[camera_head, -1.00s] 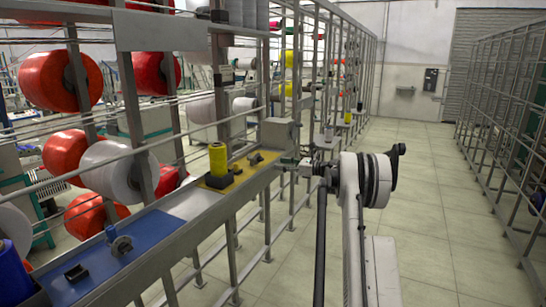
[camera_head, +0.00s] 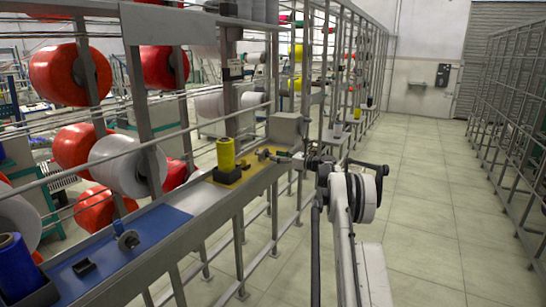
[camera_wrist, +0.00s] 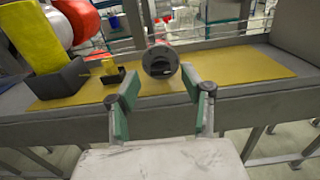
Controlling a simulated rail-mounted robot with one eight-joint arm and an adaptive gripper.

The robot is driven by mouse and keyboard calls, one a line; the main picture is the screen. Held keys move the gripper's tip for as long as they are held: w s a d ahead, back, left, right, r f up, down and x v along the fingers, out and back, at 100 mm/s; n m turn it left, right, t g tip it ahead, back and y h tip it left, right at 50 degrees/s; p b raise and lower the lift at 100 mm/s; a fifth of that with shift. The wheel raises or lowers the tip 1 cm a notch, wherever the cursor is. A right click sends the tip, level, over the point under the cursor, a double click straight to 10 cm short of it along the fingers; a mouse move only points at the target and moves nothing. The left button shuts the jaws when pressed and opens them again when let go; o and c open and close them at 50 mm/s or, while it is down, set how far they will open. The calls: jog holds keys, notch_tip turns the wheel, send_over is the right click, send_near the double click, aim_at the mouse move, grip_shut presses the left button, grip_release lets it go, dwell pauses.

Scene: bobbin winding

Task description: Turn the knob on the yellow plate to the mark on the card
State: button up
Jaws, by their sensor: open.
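The yellow plate (camera_wrist: 245,68) lies on a grey metal ledge. In the wrist view a round dark grey knob (camera_wrist: 160,61) with a flat face towards me stands over it. My gripper (camera_wrist: 158,77) is open, its green-padded fingers just in front of the knob, one to each side; I cannot tell whether they touch it. In the head view my gripper (camera_head: 274,156) reaches over the plate (camera_head: 214,182) from the right; the knob is small and partly hidden there. I cannot make out the card or its mark.
A yellow bobbin (camera_head: 226,153) sits in a black holder left of the knob, with a small black block (camera_wrist: 122,75) between them. A grey box (camera_head: 287,129) stands beyond the plate. A blue plate (camera_head: 150,228) lies on the nearer ledge. The aisle is clear.

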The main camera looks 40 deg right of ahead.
jog(key=shift+x, duration=1.15)
jog(key=shift+c, duration=0.4)
grip_shut()
jog(key=shift+n, duration=0.4)
jog(key=n+b, duration=0.3)
jog(key=n, duration=0.8)
jog(key=n+b, duration=0.2)
jog(key=n, duration=0.9)
jog(key=shift+a+f+n+b, duration=0.15)
jog(key=shift+f+n+b, duration=0.1)
jog(key=shift+n+b, duration=0.15)
